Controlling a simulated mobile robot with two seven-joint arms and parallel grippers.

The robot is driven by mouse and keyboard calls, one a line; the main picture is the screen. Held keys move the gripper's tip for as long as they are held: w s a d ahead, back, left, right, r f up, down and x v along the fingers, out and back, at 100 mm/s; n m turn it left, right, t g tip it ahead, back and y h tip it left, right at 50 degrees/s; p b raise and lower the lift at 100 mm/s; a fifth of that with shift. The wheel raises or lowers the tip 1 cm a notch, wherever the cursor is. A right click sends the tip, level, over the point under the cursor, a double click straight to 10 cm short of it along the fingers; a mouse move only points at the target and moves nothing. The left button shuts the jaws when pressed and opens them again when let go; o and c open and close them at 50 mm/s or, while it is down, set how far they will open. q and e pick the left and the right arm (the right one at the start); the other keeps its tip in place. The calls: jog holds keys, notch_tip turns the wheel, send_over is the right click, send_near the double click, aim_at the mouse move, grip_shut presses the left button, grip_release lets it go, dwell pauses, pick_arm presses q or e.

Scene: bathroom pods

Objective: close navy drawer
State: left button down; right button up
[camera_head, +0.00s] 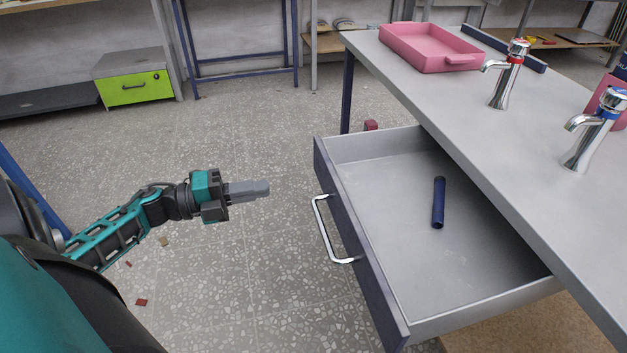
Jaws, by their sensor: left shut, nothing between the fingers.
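The navy drawer (357,240) is pulled well out from under the grey counter on the right. Its navy front faces left and carries a chrome bar handle (325,232). A dark blue cylinder (438,203) lies inside on the grey drawer floor. My left gripper (266,188) is shut and empty, pointing right. It is in the air to the left of the drawer front, apart from the handle by a clear gap. My right gripper is not in view.
The counter (455,100) bears a pink tray (430,47), a red-marked tap (507,75) and a blue-marked tap (597,130). A green drawer cabinet (135,88) stands at the back left. The speckled floor left of the drawer is mostly clear, with small scraps.

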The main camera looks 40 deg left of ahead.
pick_arm(q)
send_near(330, 177)
jog(key=b+x, duration=0.1)
jog(key=x, duration=0.4)
jog(key=shift+d+r, duration=0.1)
jog(key=shift+d, duration=0.05)
jog(key=shift+x, duration=0.85)
